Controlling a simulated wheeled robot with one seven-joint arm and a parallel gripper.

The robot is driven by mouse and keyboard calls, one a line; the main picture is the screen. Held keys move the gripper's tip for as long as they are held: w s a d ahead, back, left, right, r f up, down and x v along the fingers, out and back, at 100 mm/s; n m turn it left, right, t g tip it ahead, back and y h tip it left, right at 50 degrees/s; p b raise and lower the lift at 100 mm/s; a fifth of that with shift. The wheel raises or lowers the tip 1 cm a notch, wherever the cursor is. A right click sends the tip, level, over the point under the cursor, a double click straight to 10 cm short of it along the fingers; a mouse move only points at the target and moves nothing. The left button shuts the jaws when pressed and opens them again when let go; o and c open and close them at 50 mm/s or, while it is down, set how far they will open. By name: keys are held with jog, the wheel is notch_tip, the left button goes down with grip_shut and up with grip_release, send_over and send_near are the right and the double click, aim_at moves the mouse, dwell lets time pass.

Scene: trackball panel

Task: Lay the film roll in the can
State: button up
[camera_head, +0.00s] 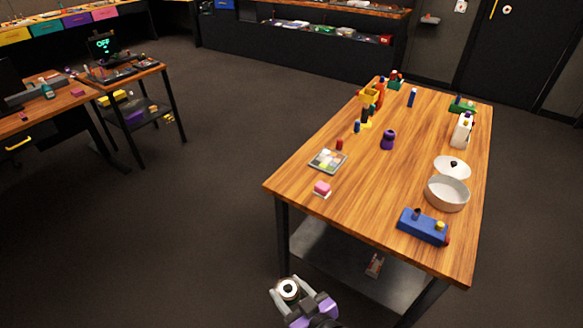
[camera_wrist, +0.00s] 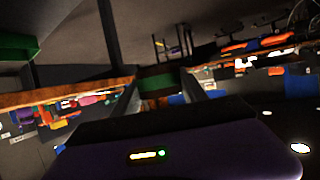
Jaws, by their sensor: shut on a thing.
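My gripper (camera_head: 291,290) is low at the bottom of the head view, in front of the wooden table and off its near left corner. It is shut on a small round thing with a pale ring and dark centre, which I take to be the film roll (camera_head: 288,287). In the wrist view a dark, unclear shape shows between the fingers (camera_wrist: 160,88). No thing is plainly marked as the can. An open, round, whitish container (camera_head: 447,194) stands at the table's right side and looks empty. A white lid with a dark knob (camera_head: 452,167) lies just behind it.
The wooden table (camera_head: 375,205) has a blue block-like toy (camera_head: 423,227) at its near right, a pink-and-white block (camera_head: 322,188) and a tray of pale pieces (camera_head: 328,161) at left. A purple object (camera_head: 387,140) stands mid-table. The near middle is bare.

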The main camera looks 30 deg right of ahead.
jog(key=w+d+r+m+h, duration=0.1)
jog(key=w+d+r+h, duration=0.2)
jog(key=d, duration=0.4)
jog(key=w+d+r+m, duration=0.2)
jog(key=d+r, duration=0.4)
jog(key=d, duration=0.1)
notch_tip(320, 180, up, 16)
jog(key=m+g+h, duration=0.4)
jog(key=m+h, duration=0.2)
jog(key=h, duration=0.1)
send_over(418, 214)
jog(key=shift+w+d+f, duration=0.15)
jog(key=shift+w+d, duration=0.15)
jog(key=shift+d, duration=0.05)
notch_tip(418, 214, down, 20)
jog(key=shift+r, duration=0.2)
jog(key=shift+f, duration=0.1)
